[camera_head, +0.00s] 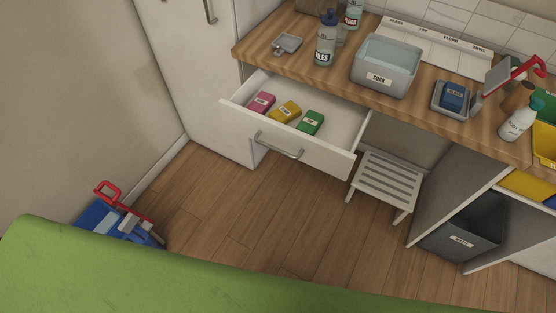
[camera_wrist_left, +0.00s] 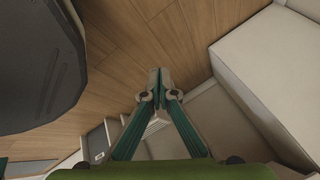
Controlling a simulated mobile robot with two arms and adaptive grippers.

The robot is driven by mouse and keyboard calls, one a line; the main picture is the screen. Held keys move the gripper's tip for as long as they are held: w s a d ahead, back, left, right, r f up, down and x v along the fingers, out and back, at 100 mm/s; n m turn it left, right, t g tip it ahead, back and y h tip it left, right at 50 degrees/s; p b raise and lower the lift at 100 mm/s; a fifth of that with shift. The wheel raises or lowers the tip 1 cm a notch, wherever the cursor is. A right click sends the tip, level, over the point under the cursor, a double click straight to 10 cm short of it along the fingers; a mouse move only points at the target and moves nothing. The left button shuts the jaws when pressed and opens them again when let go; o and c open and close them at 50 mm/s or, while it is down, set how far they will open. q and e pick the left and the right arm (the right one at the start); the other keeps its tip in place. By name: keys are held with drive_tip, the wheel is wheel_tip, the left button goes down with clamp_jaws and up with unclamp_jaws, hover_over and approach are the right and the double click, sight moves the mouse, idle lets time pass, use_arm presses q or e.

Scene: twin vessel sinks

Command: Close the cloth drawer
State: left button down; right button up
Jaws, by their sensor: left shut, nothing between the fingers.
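The cloth drawer (camera_head: 314,151) stands pulled out under the wooden counter, with a grey bar handle (camera_head: 279,146) on its white front. Inside lie a pink cloth (camera_head: 261,103), a yellow cloth (camera_head: 286,111) and a green cloth (camera_head: 311,122), each with a small label. My left gripper (camera_wrist_left: 158,78) shows only in the left wrist view, with its fingertips together and nothing between them. Wooden floor lies behind it in that view. I cannot tell from these frames how far it is from the drawer. My right gripper is in neither view.
A slatted white stool (camera_head: 387,182) stands right of the drawer, beside a grey bin (camera_head: 465,232). The counter (camera_head: 300,62) holds a soak basin (camera_head: 386,66) and bottles. A blue caddy with a red handle (camera_head: 108,191) is on the floor at left. Floor before the drawer is clear.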

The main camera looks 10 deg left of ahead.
use_arm(q)
drive_tip(key=w+d+r+m+t+h+b, duration=0.1)
drive_tip(key=w+d+r+m+t, duration=0.15)
drive_tip(key=w+r, duration=0.35)
drive_tip(key=w+d+r+m+t+b, duration=0.1)
drive_tip(key=w+d+r+m+t, duration=0.2)
drive_tip(key=r, duration=0.5)
drive_tip(key=w+d+r+m+t+h, duration=0.1)
drive_tip(key=d+r+m, duration=0.1)
drive_tip(key=r, duration=0.5)
drive_tip(key=w+d+r+m+t+h+b, duration=0.1)
drive_tip(key=w+r+m, duration=0.1)
drive_tip(key=r, duration=0.6)
drive_tip(key=w+d+r+m+t+h, duration=0.1)
drive_tip(key=d+r+m, duration=0.15)
drive_tip(key=r, duration=0.45)
drive_tip(key=p+x, duration=0.3)
drive_tip(key=x, duration=1)
drive_tip(key=shift+w+r+h, duration=0.15)
drive_tip(key=shift+w+h, duration=0.15)
drive_tip(key=shift+w, duration=0.1)
drive_tip(key=shift+w+d, duration=0.15)
